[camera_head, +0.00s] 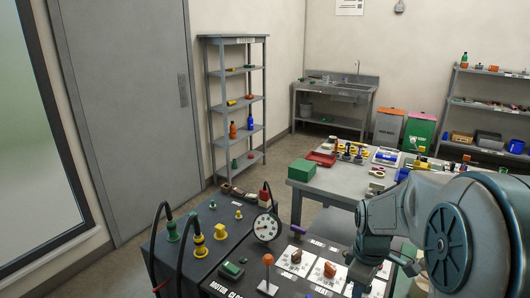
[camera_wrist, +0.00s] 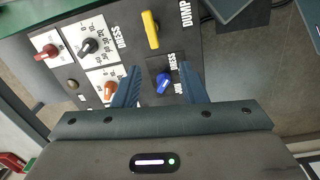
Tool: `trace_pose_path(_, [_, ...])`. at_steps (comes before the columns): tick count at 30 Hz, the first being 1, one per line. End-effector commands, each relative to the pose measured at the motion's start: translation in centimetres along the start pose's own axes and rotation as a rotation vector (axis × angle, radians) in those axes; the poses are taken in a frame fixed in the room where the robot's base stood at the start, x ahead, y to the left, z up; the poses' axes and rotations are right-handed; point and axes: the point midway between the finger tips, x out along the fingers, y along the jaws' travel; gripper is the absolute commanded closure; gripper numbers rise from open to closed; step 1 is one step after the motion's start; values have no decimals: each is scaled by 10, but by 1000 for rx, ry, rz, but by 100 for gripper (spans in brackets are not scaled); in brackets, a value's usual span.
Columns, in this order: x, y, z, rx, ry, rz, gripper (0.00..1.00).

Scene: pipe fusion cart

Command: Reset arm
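My gripper (camera_wrist: 160,78) is open in the wrist view, its two dark blue fingers spread apart over the control panel. A blue knob (camera_wrist: 162,84) on the panel shows between the fingers; no grip on it is visible, and I cannot tell the gap to it. In the head view my arm fills the lower right and reaches down to the panel. My fingertips there are hidden or cut off by the frame edge.
The panel carries a yellow knob (camera_wrist: 151,30), a black knob (camera_wrist: 89,46), an orange knob (camera_wrist: 110,90) and a red knob (camera_wrist: 46,52). The head view shows a round gauge (camera_head: 266,227), a joystick (camera_head: 268,262), a cluttered table (camera_head: 325,193) behind and a shelf rack (camera_head: 236,100).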

Motion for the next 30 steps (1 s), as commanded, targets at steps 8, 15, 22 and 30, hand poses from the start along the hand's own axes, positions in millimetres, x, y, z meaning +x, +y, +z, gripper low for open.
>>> trace_pose_path(8, [-54, -71, -6, 379, 69, 102, 62])
trace_pose_path(15, [-77, -124, 1, 679, 192, 96, 62])
trace_pose_path(22, [-81, -145, 6, 813, 249, 62, 62])
trace_pose_path(30, [-82, -146, 6, 825, 252, 59, 62])
